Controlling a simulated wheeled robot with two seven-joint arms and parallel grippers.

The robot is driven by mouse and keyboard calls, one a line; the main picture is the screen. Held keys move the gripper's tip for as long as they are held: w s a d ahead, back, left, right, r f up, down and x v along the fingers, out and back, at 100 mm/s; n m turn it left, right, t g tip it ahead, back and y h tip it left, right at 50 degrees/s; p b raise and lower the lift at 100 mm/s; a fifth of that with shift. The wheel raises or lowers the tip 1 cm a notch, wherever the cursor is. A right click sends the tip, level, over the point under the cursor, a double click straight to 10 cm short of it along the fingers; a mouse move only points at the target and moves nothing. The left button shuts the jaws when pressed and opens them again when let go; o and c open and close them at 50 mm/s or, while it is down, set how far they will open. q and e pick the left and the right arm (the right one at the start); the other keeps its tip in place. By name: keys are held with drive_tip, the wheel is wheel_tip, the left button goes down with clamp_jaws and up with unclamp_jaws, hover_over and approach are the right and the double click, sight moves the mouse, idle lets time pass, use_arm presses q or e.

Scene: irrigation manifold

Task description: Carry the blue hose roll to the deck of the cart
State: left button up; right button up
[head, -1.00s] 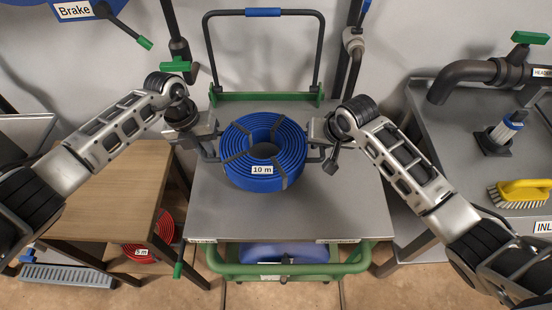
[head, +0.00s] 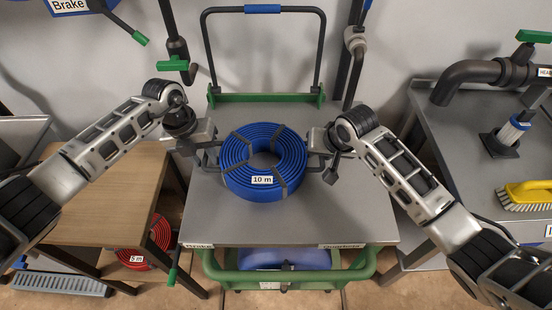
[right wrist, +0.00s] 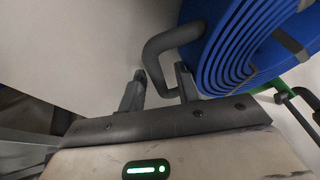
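The blue hose roll (head: 234,181), with a white "10 m" label and dark side handles, is over the cart's grey deck (head: 290,228). I cannot tell whether it rests on the deck or hangs just above it. My right gripper (head: 329,148) is at its right handle. In the right wrist view, the right gripper's fingers (right wrist: 160,82) stand apart, one on each side of the grey handle bar (right wrist: 154,58), with gaps showing. My left gripper (head: 209,148) is at the left handle; its fingertips are too small to judge.
The cart's black push bar (head: 322,50) and green rail (head: 266,98) stand behind the roll. A wooden table (head: 105,195) is at left, with a red roll (head: 150,256) below. A grey bench at right holds a yellow brush (head: 528,192) and pipe. The front deck is clear.

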use_arm(q)
wheel_tip(320, 180, up, 11)
drive_tip(key=a, duration=0.2)
use_arm(e)
drive_tip(key=v, duration=1.2)
use_arm(q)
drive_tip(key=shift+a, duration=0.1)
use_arm(e)
drive_tip(key=shift+s, duration=0.1)
